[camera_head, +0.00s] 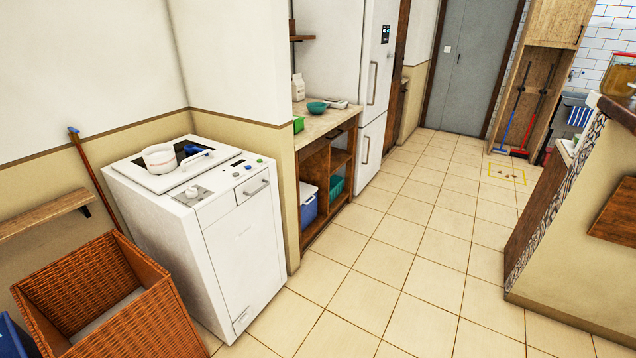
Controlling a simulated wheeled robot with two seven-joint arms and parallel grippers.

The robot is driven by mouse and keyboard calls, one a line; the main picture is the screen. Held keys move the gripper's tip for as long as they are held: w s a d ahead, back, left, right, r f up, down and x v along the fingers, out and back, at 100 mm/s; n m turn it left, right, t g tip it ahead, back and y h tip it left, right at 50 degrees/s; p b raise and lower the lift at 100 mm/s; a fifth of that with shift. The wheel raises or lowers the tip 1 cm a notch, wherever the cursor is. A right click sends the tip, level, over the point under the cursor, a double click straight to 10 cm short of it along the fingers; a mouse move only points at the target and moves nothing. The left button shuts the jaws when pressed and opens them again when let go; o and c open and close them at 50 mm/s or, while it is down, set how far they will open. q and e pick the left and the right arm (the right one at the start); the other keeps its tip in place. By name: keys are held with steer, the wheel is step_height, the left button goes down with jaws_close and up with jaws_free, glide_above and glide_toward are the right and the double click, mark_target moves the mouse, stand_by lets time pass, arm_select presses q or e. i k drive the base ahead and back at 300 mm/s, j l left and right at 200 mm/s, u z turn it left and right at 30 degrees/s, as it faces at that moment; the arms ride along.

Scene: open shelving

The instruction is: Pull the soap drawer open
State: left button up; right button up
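A white top-loading washing machine (245,250) stands at the left of the head view, against the wall. At the upper right of its front is a panel with a bar handle (257,188), which looks like the soap drawer (246,191). It appears flush with the front, so closed. Neither of my grippers is in view.
A wicker basket (150,325) stands left of the washer. A wooden counter unit (322,160) and a fridge (345,50) are beyond it. The tiled floor (400,290) in front is clear.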

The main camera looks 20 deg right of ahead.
mark_target(252, 186)
steer(key=i+l+z, duration=0.15)
steer(key=i, duration=0.55)
steer(key=i+l+z, duration=0.15)
steer(key=i, duration=0.55)
steer(key=l, duration=0.1)
